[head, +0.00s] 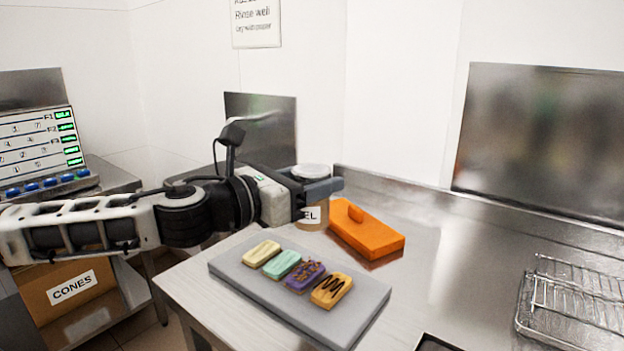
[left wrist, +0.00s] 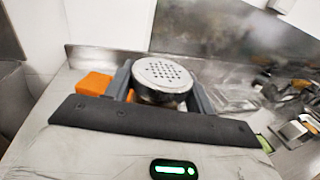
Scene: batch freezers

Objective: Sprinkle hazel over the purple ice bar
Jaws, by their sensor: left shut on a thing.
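The purple ice bar (head: 305,277) lies on a grey slab (head: 333,325) in a row of bars, third from the left. Brown bits show on its top. My left gripper (head: 318,186) is shut on a shaker whose label ends in "EL" (head: 310,215), at the far side of the slab. The shaker is upright, and its perforated metal lid (left wrist: 163,75) shows between the fingers in the left wrist view. The gripper hides part of it, and I cannot tell whether its base touches the table. My right gripper is not in view.
A cream bar (head: 262,253), a mint bar (head: 282,265) and an orange bar with dark stripes (head: 331,291) share the slab. An orange block with a handle (head: 370,238) lies right of the shaker. A wire rack (head: 575,305) stands at the right.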

